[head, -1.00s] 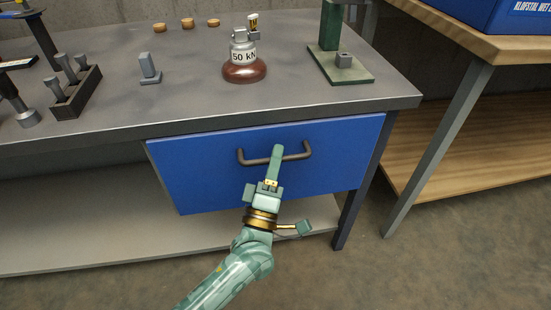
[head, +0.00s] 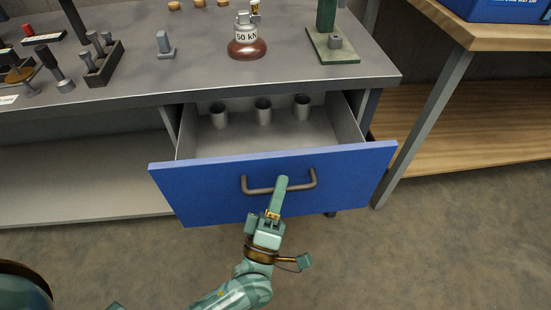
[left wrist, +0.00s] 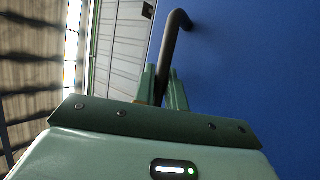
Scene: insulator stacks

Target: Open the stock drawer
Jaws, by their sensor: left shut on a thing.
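The stock drawer (head: 350,177) has a blue front and stands well out from under the grey bench. Its grey inside shows, with several small grey cups, three in view, near the back (head: 263,111). The dark bar handle (head: 305,186) is on the drawer front. My left gripper (head: 280,185) is shut on the middle of the handle. In the left wrist view the fingers (left wrist: 164,88) close around the dark handle bar (left wrist: 172,38) in front of the blue panel. My right gripper is not in view.
On the bench top (head: 200,55) stand a 50 kN insulator weight (head: 246,46), a green stand (head: 333,48), a grey fitting (head: 165,45) and a dark rack of pegs (head: 104,64). A wooden table (head: 500,45) stands at the right. The floor before the drawer is clear.

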